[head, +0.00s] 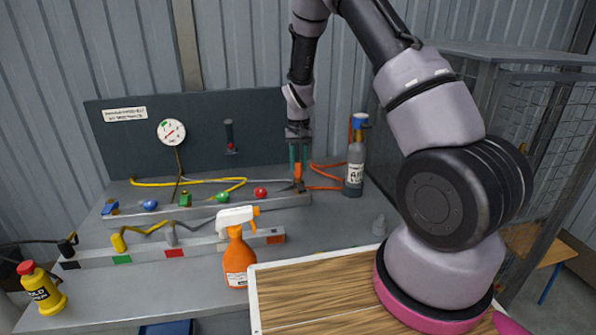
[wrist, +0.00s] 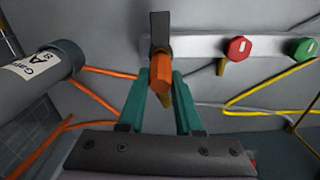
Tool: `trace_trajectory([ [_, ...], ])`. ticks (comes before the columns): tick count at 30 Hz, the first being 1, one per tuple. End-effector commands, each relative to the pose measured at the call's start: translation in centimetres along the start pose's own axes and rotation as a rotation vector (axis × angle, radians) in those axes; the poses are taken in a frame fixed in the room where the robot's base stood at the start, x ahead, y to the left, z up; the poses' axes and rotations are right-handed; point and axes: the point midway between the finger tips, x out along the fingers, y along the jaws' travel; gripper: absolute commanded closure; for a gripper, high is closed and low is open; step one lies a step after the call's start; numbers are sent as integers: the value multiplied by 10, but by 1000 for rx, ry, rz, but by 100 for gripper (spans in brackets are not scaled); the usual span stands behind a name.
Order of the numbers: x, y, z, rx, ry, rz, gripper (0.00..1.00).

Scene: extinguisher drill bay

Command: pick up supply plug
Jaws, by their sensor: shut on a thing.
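An orange plug (head: 298,172), apparently the supply plug, stands at the right end of the rear rail (head: 240,207). My gripper (head: 298,163) points down at it, its two teal fingers on either side. In the wrist view the orange plug (wrist: 161,74) is between the fingertips of my gripper (wrist: 161,84), which is shut on it. A dark grey holder (wrist: 160,28) at the rail's end is right by the plug. Whether the plug still sits in the holder, I cannot tell. The plug's lower end is partly hidden.
A grey gas bottle (head: 355,165) stands close on the right, with an orange hose (head: 325,178) beside it. Red (head: 260,192) and green (head: 222,195) knobs line the rail to the left. A spray bottle (head: 238,255) and wooden board (head: 320,290) are in front.

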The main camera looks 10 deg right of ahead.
Motion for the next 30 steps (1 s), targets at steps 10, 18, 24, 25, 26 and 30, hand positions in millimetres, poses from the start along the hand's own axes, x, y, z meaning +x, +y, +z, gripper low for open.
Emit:
trace_trajectory([
  [10,-20,-1,-1,0,3,-2,100],
  [18,-74,-1,0,0,3,-2,100],
  [24,-97,-1,0,0,1,-1,100],
  [25,-99,0,0,0,1,-1,100],
  [26,-100,0,0,0,1,0,100],
  [30,-101,0,0,-1,0,0,100],
])
